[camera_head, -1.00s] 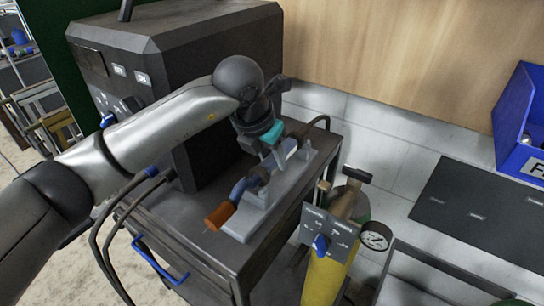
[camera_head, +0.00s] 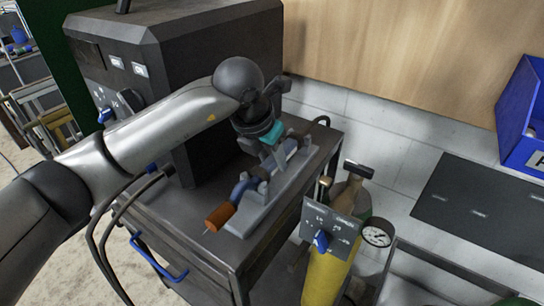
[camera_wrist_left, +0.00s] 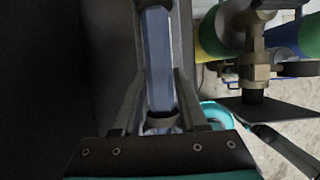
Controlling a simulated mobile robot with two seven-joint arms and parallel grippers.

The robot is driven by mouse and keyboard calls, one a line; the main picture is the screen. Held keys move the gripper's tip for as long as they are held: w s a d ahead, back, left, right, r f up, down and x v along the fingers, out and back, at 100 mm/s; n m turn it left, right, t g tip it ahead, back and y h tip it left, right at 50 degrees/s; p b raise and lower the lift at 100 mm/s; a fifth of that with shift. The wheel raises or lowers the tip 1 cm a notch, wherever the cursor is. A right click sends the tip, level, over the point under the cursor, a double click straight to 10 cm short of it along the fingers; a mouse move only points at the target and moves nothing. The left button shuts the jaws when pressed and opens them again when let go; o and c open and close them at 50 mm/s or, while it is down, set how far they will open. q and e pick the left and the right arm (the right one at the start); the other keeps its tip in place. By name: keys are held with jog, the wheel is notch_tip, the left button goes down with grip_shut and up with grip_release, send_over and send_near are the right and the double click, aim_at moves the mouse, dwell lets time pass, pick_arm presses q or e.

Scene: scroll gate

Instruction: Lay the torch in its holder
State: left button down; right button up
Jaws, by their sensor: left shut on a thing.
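The torch has a blue handle (camera_head: 240,187) and an orange-brown nozzle (camera_head: 219,216) that points toward the front left. The grey holder (camera_head: 246,222) stands on the dark cart top, with its uprights beside the torch. The torch lies along the holder; I cannot tell whether it rests fully in the uprights. My left gripper (camera_head: 275,153) comes down over the rear part of the torch and is shut on it. In the left wrist view the blue handle (camera_wrist_left: 158,60) runs lengthwise between the fingers (camera_wrist_left: 160,115). My right gripper is not in view.
A dark welding machine (camera_head: 190,60) stands behind on the cart (camera_head: 180,235). A cable (camera_head: 322,122) trails behind the torch. A blue bin (camera_head: 520,120) is farther right.

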pick_arm(q)
jog(key=c, duration=0.6)
grip_release()
jog(key=shift+c, duration=0.2)
jog(key=shift+o, duration=1.4)
jog(key=p+v, duration=0.1)
jog(key=v, duration=1.4)
jog(key=shift+s+r, duration=0.1)
